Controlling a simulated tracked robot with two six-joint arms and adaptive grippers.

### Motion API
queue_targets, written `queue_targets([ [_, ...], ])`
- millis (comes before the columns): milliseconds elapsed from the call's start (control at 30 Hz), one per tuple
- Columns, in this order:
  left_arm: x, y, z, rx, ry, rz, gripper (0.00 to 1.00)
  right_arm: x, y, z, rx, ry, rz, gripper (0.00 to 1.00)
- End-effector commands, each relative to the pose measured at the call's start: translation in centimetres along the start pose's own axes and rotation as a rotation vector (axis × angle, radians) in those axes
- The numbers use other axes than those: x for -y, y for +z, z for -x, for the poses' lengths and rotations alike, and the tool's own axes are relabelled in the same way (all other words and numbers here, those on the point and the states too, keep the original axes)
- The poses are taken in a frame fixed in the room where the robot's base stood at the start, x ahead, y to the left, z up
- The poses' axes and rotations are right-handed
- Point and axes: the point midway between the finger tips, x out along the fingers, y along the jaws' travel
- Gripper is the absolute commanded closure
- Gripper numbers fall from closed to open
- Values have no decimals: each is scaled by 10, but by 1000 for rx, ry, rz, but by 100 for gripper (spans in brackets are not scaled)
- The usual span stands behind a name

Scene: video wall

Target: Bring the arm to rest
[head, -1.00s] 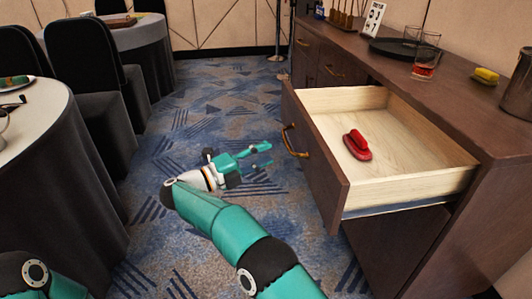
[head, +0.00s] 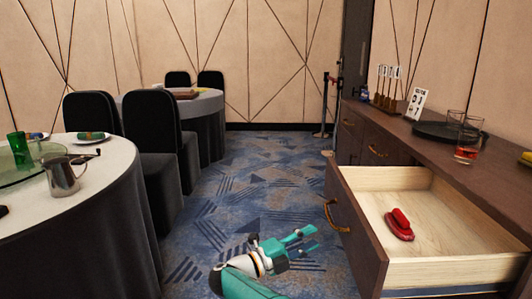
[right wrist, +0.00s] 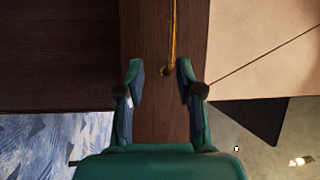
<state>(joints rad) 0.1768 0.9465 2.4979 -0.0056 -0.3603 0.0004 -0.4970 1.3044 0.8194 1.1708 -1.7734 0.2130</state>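My right gripper (head: 306,241) is teal and hangs over the carpet, left of the open drawer's front. In the right wrist view the gripper (right wrist: 160,70) has its two fingers apart with nothing between them. Beyond the fingertips is the dark wooden drawer front (right wrist: 165,110) with a brass handle (right wrist: 174,30); the fingers do not grip the handle. The pulled-out drawer (head: 440,215) has pale wood inside and holds a red stapler-like object (head: 399,225). My left gripper is not in view.
The sideboard (head: 440,150) on the right carries a dark tray (head: 440,131), glasses (head: 468,140) and a number card (head: 415,103). A round table (head: 110,165) with a metal jug (head: 63,177) stands at left. Open carpet (head: 230,190) lies between.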

Motion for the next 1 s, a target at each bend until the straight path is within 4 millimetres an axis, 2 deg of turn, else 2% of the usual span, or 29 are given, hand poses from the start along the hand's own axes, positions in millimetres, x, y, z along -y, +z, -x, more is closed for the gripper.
queue_targets([
  [167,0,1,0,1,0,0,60,-22,17,-21,114,-48,114,64],
  [367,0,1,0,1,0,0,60,-66,41,-37,313,-93,296,64],
  [467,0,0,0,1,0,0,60,-106,51,-42,463,-104,428,64],
  [567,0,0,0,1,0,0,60,-166,53,-37,672,-93,605,64],
  [600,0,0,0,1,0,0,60,-195,48,-31,770,-79,680,64],
  [667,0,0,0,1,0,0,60,-237,36,-17,918,-51,788,64],
  [700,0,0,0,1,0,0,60,-263,24,-6,1013,-28,851,64],
  [767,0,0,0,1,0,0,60,-299,2,14,1152,11,936,64],
  [800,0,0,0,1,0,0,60,-320,-16,28,1240,39,986,64],
  [867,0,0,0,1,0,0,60,-348,-45,50,1373,86,1052,64],
  [900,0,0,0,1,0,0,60,-364,-66,66,1458,116,1091,64],
  [1000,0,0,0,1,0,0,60,-393,-120,103,1656,192,1166,64],
])
